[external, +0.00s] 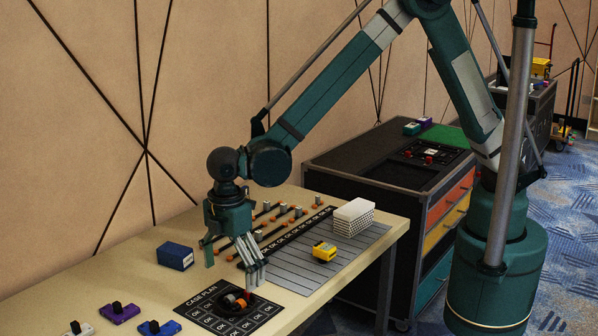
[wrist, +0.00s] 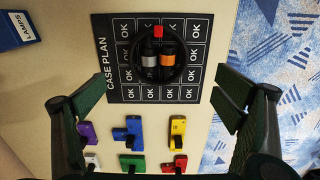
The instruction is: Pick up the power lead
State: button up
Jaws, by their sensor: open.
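The power lead looks like a black coil with a grey and an orange connector and a small red piece at its rim. It lies on the black CASE PLAN card (external: 197,303), near the table's front edge. In the wrist view the coil (wrist: 134,62) is on the card (wrist: 120,95), ahead of my fingers. My gripper (external: 232,258) is open and empty above the table, just behind and above the coil in the external view.
Blue, purple, yellow and other coloured pieces (wrist: 127,135) lie near the card. A blue LAMPS box (external: 175,256) stands behind. A yellow block (external: 324,251) and a white stack (external: 353,217) sit on a grey slatted mat (external: 295,270). The wall is close behind the table.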

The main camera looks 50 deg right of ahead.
aim_at(233, 300)
jog(key=shift+f, duration=1.3)
jog(key=shift+w+f+b, duration=0.2)
jog(key=shift+f+b, duration=0.75)
jog(key=shift+f, duration=1.65)
jog(key=c, duration=1)
